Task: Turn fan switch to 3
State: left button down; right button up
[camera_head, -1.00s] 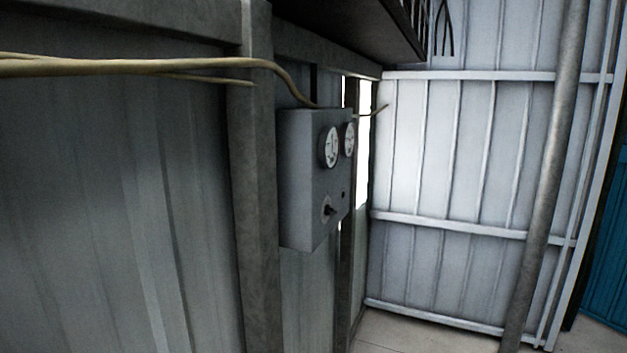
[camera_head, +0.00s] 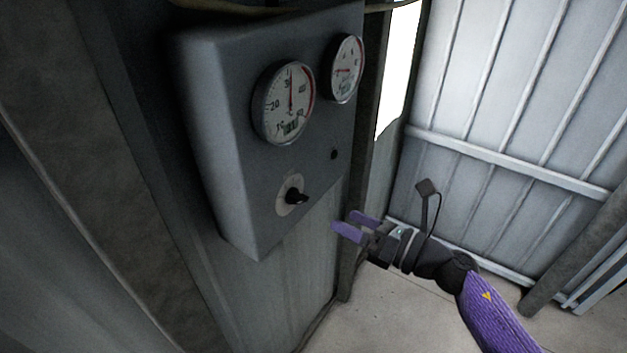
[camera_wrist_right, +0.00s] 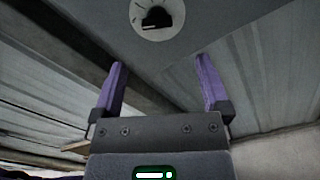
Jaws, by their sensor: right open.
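The fan switch (camera_head: 296,196) is a black knob on a pale round dial, low on the front of a grey control box (camera_head: 215,120). Its dial marks are too small to read. My right gripper (camera_head: 348,224) is open and empty, to the right of and a little below the knob, apart from it. In the right wrist view the knob (camera_wrist_right: 156,17) shows at the top, beyond and between the two purple fingers of my right gripper (camera_wrist_right: 160,78). My left gripper is not in view.
Two round gauges, a larger one (camera_head: 284,103) and a smaller one (camera_head: 343,68), sit above the switch. A small dark button (camera_head: 334,154) is at the box's right. A metal post (camera_head: 362,190) stands behind the box. The floor (camera_head: 400,310) below is clear.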

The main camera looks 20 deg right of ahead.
aim_at(303, 201)
jog(key=p+x, duration=0.1)
jog(key=x, duration=0.6)
jog(key=shift+w+a+r, duration=0.1)
jog(key=shift+w+a, duration=0.1)
jog(key=shift+a, duration=0.2)
jog(key=shift+w+a, duration=0.4)
jog(key=shift+w, duration=0.05)
jog(key=shift+c, duration=0.2)
jog(key=c, duration=1.2)
jog(key=shift+c, duration=0.2)
